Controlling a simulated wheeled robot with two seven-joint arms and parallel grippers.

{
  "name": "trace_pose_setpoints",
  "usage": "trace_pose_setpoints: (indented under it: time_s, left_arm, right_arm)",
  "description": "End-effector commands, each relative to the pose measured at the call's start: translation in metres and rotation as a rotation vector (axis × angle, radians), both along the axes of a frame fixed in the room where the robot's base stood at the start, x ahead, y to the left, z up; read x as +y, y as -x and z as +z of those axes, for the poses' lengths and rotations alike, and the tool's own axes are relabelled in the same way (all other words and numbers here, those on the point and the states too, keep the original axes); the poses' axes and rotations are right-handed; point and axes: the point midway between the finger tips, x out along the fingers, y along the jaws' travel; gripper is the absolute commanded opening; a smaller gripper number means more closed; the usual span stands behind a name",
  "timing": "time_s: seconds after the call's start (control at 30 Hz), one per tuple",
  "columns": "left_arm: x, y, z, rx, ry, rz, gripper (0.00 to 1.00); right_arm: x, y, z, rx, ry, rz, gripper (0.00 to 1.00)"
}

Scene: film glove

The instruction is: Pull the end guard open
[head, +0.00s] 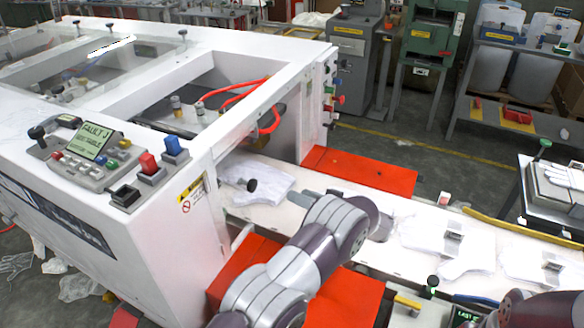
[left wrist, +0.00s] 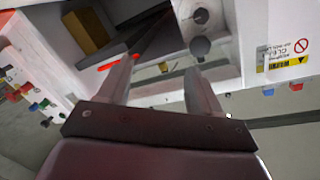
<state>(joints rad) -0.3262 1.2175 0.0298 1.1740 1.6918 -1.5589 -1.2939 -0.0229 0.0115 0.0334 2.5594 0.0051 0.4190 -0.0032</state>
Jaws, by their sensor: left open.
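The end guard is hard to make out. A pale panel edge shows at the end opening of the white machine (head: 165,225), and a round black knob (head: 252,185) stands out there above a white glove (head: 268,187). In the left wrist view the knob (left wrist: 200,46) is just beyond the fingertips, nearer the right-hand finger and apart from it. My left gripper (head: 297,197) points left toward the knob over the conveyor, partly hidden by its own wrist. In the left wrist view its jaws (left wrist: 162,62) are open and empty.
The white conveyor (head: 400,215) runs right from the opening, with more white gloves (head: 440,245) on it. Red covers (head: 360,172) flank it. A control panel (head: 88,152) with buttons sits on the machine's near corner.

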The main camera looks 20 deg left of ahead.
Motion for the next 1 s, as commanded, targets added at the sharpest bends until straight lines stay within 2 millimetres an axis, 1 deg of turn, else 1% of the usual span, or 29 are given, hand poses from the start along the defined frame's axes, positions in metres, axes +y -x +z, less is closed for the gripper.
trace_pose_setpoints:
  time_s: [0.03,0.1,0.2,0.27,0.37,0.6,0.7,0.83,1.0]
  left_arm:
    - [0.003,0.01,0.006,0.038,-0.03,0.059,0.65]
    - [0.005,0.025,0.014,0.107,-0.076,0.126,0.65]
    - [0.007,0.032,0.022,0.176,-0.121,0.161,0.65]
    - [0.012,0.031,0.023,0.192,-0.123,0.161,0.65]
    - [0.029,0.03,0.025,0.197,-0.124,0.16,0.65]
    - [0.091,0.025,0.026,0.193,-0.122,0.159,0.65]
    - [0.111,0.024,0.025,0.195,-0.123,0.158,0.65]
    - [0.127,0.022,0.024,0.193,-0.123,0.157,0.65]
    - [0.133,0.021,0.022,0.191,-0.122,0.155,0.65]
  right_arm:
    - [0.0,0.0,0.0,0.0,0.0,0.0,0.43]
    - [0.0,0.0,0.0,0.0,0.0,0.0,0.43]
    - [0.0,0.0,0.001,0.0,0.0,0.0,0.43]
    - [0.0,0.0,0.003,0.0,0.0,0.0,0.43]
    - [0.0,0.0,0.01,0.0,0.0,0.0,0.43]
    - [0.0,0.0,0.03,0.0,0.0,0.0,0.43]
    - [0.0,0.0,0.035,0.0,0.0,0.0,0.43]
    - [0.0,0.0,0.038,0.0,0.0,0.0,0.43]
    - [0.0,0.0,0.038,0.0,0.0,0.0,0.43]
